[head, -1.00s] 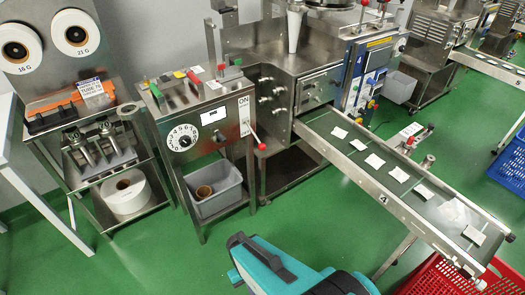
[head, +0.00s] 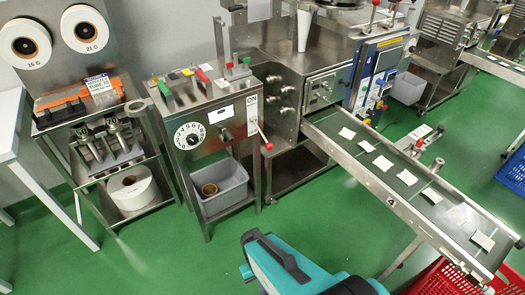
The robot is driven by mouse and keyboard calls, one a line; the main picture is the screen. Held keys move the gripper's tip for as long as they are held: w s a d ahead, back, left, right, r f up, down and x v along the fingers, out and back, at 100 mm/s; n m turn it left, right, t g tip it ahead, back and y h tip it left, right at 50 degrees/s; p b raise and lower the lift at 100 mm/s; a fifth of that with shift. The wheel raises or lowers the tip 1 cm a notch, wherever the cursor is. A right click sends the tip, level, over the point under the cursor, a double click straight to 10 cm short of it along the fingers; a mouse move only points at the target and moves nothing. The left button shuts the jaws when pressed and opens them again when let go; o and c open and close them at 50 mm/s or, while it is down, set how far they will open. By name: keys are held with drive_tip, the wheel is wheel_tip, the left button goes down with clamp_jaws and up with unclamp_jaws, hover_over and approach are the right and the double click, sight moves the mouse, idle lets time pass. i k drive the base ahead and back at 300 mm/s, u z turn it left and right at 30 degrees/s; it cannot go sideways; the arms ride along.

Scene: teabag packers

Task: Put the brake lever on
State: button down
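A thin lever with a red ball knob (head: 268,146) sits on the right side of the steel control cabinet (head: 238,150). It slants down and to the right, below a white label (head: 252,103) that reads ON. I take this to be the brake lever, but its own label is too small to read. My gripper is not in view. Only a teal and black part of my own body shows at the bottom.
A conveyor (head: 385,190) with several white teabags runs down to the right from the packing machine. A grey bin (head: 222,188) sits on the cabinet's lower shelf. A rack with paper rolls (head: 132,188) stands left. Red crates (head: 440,278) lie lower right. Green floor is clear before the cabinet.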

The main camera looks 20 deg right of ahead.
sight(269, 147)
drive_tip(key=z, duration=0.2)
drive_tip(key=k, duration=1)
drive_tip(key=u, duration=1.5)
drive_tip(key=i, duration=1)
drive_tip(key=u, duration=0.05)
